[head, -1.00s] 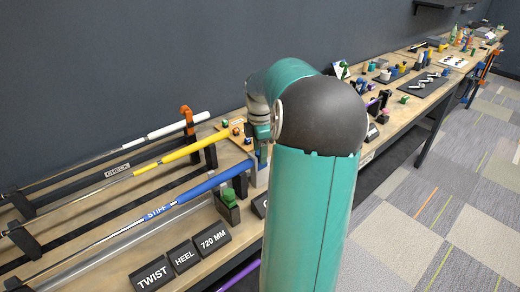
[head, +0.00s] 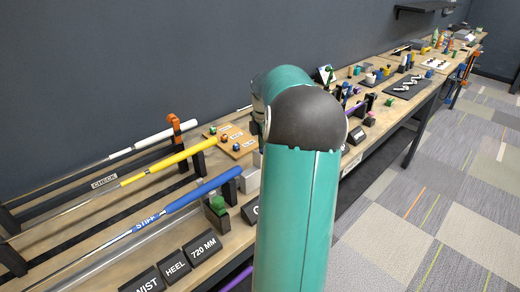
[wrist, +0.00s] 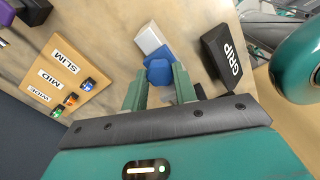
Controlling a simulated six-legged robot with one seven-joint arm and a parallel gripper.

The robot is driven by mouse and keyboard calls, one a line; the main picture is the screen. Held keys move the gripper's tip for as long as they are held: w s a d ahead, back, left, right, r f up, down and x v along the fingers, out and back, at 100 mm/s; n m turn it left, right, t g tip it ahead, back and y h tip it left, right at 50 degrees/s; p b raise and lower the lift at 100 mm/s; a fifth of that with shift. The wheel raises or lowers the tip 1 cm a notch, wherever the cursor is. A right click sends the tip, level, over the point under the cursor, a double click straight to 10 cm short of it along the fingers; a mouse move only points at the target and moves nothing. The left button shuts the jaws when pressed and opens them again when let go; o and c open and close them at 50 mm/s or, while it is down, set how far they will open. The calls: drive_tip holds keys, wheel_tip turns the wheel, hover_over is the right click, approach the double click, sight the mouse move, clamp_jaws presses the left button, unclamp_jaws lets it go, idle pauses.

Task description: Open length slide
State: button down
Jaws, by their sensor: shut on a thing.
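In the wrist view, my gripper (wrist: 158,76) is shut on a blue block (wrist: 158,70), with one green finger on each side of it. The blue block adjoins a white block (wrist: 150,38), and it looks like the handle of the length slide, though I cannot tell for sure. How far the slide is open cannot be told. In the head view, my own arm hides the gripper and the blue block. A pale grey block (head: 250,181) shows just left of my arm, near the end of the blue club grip (head: 190,196).
A black GRIP sign (wrist: 222,55) stands close right of my gripper. A board marked SLIM, MID and WIDE (wrist: 62,80) lies to the left with small coloured pieces.

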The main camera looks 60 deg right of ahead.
drive_tip(key=c, duration=1.1)
unclamp_jaws()
drive_tip(key=shift+r, duration=0.1)
wheel_tip(320, 180, up, 14)
